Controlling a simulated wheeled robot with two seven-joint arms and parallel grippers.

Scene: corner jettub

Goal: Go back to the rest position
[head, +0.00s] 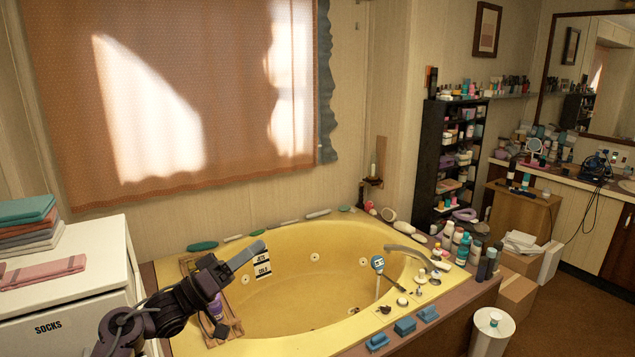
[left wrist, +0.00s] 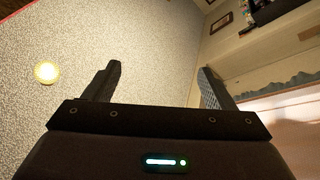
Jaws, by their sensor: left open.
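My left gripper (head: 250,254) is in the head view, over the left part of the yellow tub (head: 300,315). Its arm comes in from the lower left. In the left wrist view the left gripper (left wrist: 155,85) has its two dark fingers spread well apart. Nothing is between them. My right gripper does not show in either view.
A white cabinet (head: 90,265) marked SOCKS, with folded towels (head: 28,225) on top, stands at the left. Bottles (head: 462,247) and blue items (head: 405,326) line the tub's right rim. A dark shelf (head: 447,165) stands behind. Brown floor (head: 560,310) shows at the lower right.

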